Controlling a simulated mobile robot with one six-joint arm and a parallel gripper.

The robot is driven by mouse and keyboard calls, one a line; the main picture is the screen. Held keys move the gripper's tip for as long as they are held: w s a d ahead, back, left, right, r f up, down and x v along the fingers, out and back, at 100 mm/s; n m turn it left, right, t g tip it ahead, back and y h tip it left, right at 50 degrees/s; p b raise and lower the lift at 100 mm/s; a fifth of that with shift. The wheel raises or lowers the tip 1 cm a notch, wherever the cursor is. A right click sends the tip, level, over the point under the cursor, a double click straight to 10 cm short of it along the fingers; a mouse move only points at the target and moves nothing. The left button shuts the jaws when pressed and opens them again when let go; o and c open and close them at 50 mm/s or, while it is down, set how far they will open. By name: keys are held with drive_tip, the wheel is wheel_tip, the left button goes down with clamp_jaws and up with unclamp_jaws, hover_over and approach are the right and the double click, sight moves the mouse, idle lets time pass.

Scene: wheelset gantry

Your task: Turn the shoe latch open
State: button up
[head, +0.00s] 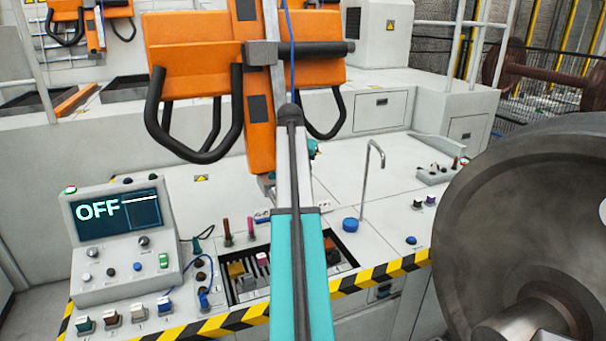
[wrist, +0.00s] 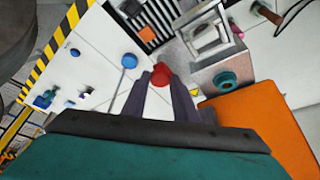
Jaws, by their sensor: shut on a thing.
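A red rounded piece (wrist: 160,76), which looks like the shoe latch, sits between the tips of my gripper (wrist: 161,82) in the wrist view. The dark fingers are closed against its sides, and its base is hidden by them. To its right is a grey block with a square frame (wrist: 207,37) and a teal round knob (wrist: 224,80). In the head view, my teal and grey arm runs up the middle; the gripper and the red piece are hidden there.
An orange unit (head: 200,52) with black handles hangs over the bench. A blue knob (head: 350,225) and bent metal rod (head: 369,175) stand to the right. A control box with an OFF screen (head: 117,212) is at left, and a large wheel (head: 535,220) at right.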

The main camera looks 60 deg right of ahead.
idle(0.5)
drive_tip(key=o, duration=1.1)
drive_tip(key=shift+c, duration=0.2)
drive_tip(key=shift+r, duration=0.1)
drive_tip(key=w+b+v, duration=0.1)
drive_tip(key=b+v, duration=0.2)
drive_tip(key=v, duration=1)
drive_tip(key=shift+s+a+r+b, duration=0.2)
drive_tip(key=shift+s+r+b, duration=0.1)
drive_tip(key=shift+s, duration=0.1)
